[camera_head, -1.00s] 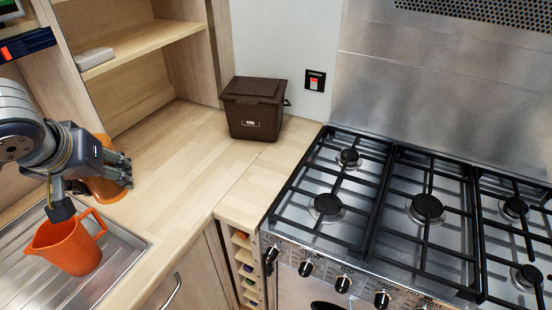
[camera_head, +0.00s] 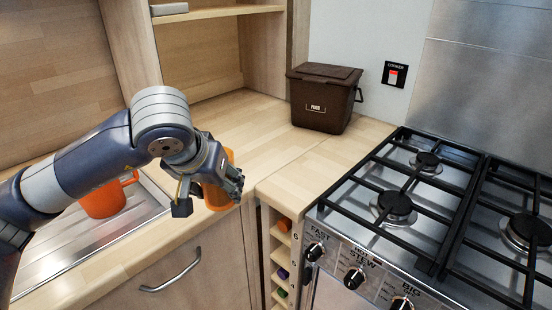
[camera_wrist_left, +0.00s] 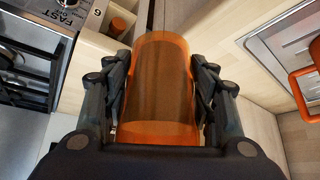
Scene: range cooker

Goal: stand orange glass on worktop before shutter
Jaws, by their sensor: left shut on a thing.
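The orange glass (camera_head: 215,196) is see-through and tinted, and it sits in my left gripper (camera_head: 236,181). In the left wrist view the fingers close on both sides of the glass (camera_wrist_left: 158,90). In the head view it looks about upright, over the front part of the wooden worktop (camera_head: 262,140), near the cooker-side corner. My fingers and wrist hide part of it; I cannot tell if its base touches the wood. I cannot pick out the shutter for sure; an open shelved cabinet (camera_head: 215,55) stands behind the worktop. My right gripper is not in view.
A brown lidded bin (camera_head: 322,104) stands at the back of the worktop. The gas hob (camera_head: 400,206) is to the right. The worktop before the shelves is clear.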

